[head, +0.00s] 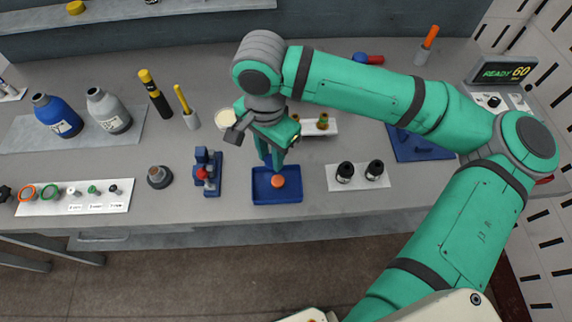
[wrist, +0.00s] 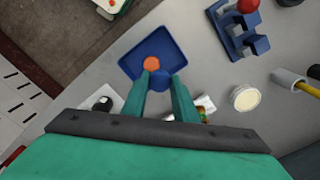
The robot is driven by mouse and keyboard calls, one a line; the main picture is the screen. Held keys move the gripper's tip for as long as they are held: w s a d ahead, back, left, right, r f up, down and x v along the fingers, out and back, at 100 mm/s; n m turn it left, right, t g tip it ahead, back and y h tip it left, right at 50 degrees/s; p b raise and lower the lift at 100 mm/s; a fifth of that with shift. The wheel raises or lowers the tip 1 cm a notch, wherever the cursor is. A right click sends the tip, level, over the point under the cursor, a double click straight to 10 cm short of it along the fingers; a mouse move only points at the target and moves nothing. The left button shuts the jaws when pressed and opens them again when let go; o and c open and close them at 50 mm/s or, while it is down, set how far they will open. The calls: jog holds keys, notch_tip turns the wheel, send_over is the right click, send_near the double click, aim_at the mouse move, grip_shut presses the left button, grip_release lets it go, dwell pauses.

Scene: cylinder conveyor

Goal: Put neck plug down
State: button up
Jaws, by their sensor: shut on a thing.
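The neck plug (head: 278,181) shows as a small orange round piece at my fingertips, over the blue tray (head: 258,199). In the wrist view its orange face (wrist: 152,64) appears just past the fingertips, and a rounded blue part sits between the fingers; I cannot tell whether that part belongs to the plug. My gripper (head: 274,168) points down at the tray with its fingers apart, shut on the plug. The fingers also show in the wrist view (wrist: 162,76). I cannot tell whether the plug touches the tray floor.
A blue fixture with a red piece (head: 206,173) stands left of the tray. A white plate with two black caps (head: 360,174) lies to the right. A dark round piece (head: 160,177) and a white strip with rings (head: 75,196) are farther left. Bottles (head: 57,117) stand behind.

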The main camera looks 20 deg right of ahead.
jog(key=d+f, duration=0.1)
jog(key=f, duration=0.1)
jog(key=d+f, duration=0.2)
jog(key=shift+w+d+f, duration=0.15)
jog(key=shift+d, duration=0.05)
jog(key=f, duration=0.3)
jog(key=shift+d, duration=0.25)
jog(key=shift+f, duration=0.4)
grip_shut()
jog(key=o, duration=1.1)
grip_release()
jog(key=shift+a+r, duration=0.1)
jog(key=shift+a, duration=0.1)
jog(key=shift+r, duration=0.35)
notch_tip(320, 180, up, 11)
jog(key=shift+d+r, duration=0.15)
jog(key=shift+d, duration=0.05)
